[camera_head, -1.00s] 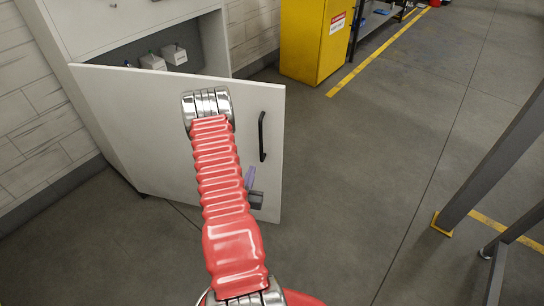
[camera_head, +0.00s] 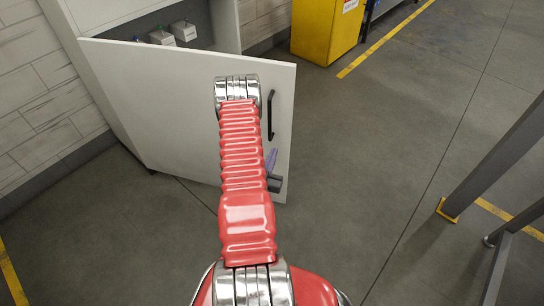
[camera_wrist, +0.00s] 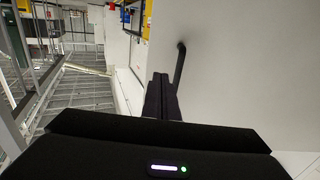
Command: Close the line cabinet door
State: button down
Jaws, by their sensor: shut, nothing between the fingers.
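The white line cabinet door (camera_head: 170,110) stands open, swung out from the cabinet (camera_head: 228,25) at the upper left. Its black bar handle (camera_head: 270,116) is near the door's free edge. In the wrist view the door (camera_wrist: 250,60) fills the right side, with the handle (camera_wrist: 180,62) just beyond my fingers. My gripper (camera_head: 275,183) shows partly past my red arm, low by the door's free edge and below the handle. Its dark fingers (camera_wrist: 160,92) are together and empty. I cannot tell whether they touch the door. My arm hides part of the door.
Small white boxes (camera_head: 184,31) sit inside the cabinet. A yellow cabinet (camera_head: 325,30) stands at the back. A dark post (camera_head: 495,160) with a yellow foot is at the right. The grey floor (camera_head: 385,150) between the door and post is clear.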

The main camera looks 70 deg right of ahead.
aim_at(283, 128)
jog(key=d, duration=1.1)
jog(key=shift+w+d, duration=0.1)
jog(key=shift+d, duration=0.15)
